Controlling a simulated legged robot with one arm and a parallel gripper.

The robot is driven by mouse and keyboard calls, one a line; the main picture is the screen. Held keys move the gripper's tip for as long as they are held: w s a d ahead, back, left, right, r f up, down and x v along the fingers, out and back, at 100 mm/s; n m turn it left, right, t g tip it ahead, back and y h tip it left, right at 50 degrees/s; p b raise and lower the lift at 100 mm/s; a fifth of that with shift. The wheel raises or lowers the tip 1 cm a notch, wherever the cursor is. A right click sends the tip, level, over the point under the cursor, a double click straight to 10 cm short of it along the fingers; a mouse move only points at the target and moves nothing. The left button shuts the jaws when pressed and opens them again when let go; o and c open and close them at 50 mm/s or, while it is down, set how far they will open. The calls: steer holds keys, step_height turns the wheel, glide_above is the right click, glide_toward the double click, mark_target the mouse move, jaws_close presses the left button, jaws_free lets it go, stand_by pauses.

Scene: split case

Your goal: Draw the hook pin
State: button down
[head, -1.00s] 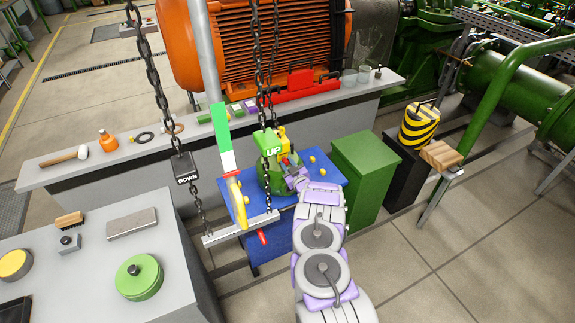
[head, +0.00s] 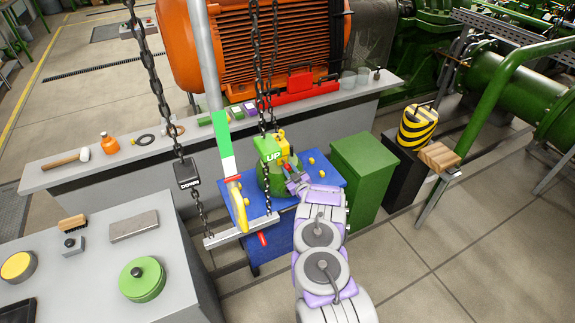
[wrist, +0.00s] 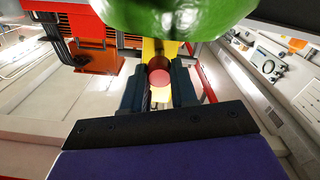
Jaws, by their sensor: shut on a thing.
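My gripper (head: 291,175) is at the right side of the green case (head: 264,182) on the blue stand, under the yellow hook block (head: 284,150). In the wrist view its two dark fingers (wrist: 158,86) are shut on a round, red-ended pin (wrist: 159,77), which I take as the hook pin. A yellow part (wrist: 153,48) shows behind the pin, and a green rounded body (wrist: 165,15) fills the top. How far the pin sits in its hole is hidden.
Chains with UP (head: 270,154) and DOWN (head: 187,174) tags hang near the case. A grey bench (head: 100,240) stands at lower left. A green box (head: 358,178) is right of the blue stand (head: 325,180). Open floor (head: 460,230) lies at right.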

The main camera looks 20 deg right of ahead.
mark_target(289, 169)
steer(key=s+p, duration=0.3)
steer(key=shift+s+d+r, duration=0.1)
steer(key=shift+s+r, duration=0.1)
steer(key=shift+s, duration=0.25)
steer(key=shift+f, duration=0.25)
steer(key=c, duration=1.3)
jaws_free()
steer(key=shift+c, duration=0.2)
steer(key=o, duration=0.3)
steer(key=shift+s+r, duration=0.2)
steer(key=shift+o, duration=0.9)
steer(key=shift+f, duration=0.1)
steer(key=s+p, duration=0.5)
steer(key=s, duration=1.2)
steer(key=shift+d, duration=0.25)
